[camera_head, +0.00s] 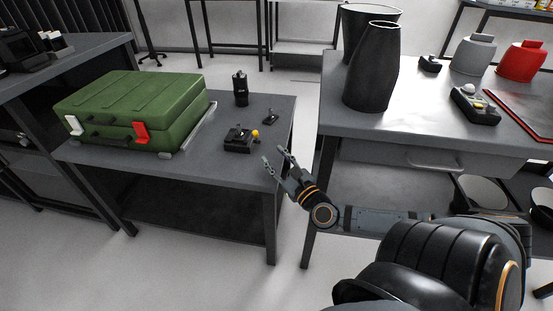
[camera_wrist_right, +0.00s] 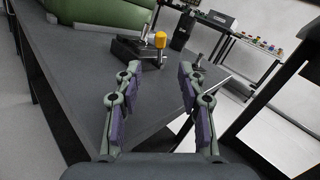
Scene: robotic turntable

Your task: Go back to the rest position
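My right gripper (camera_head: 274,159) is open and empty at the right front corner of the low dark table in the head view. In the right wrist view its two fingers (camera_wrist_right: 160,85) stand apart with nothing between them. A green case (camera_head: 135,105) with a red latch and a white latch lies closed on the table's left part. My left gripper is in neither view.
The low table (camera_head: 210,170) also bears a black cylinder (camera_head: 240,88) and a small black part (camera_head: 270,117). A taller workbench (camera_head: 400,122) with black vases, a joystick box (camera_head: 474,105) and a red object (camera_head: 521,61) stands close on the right. A narrow gap separates them.

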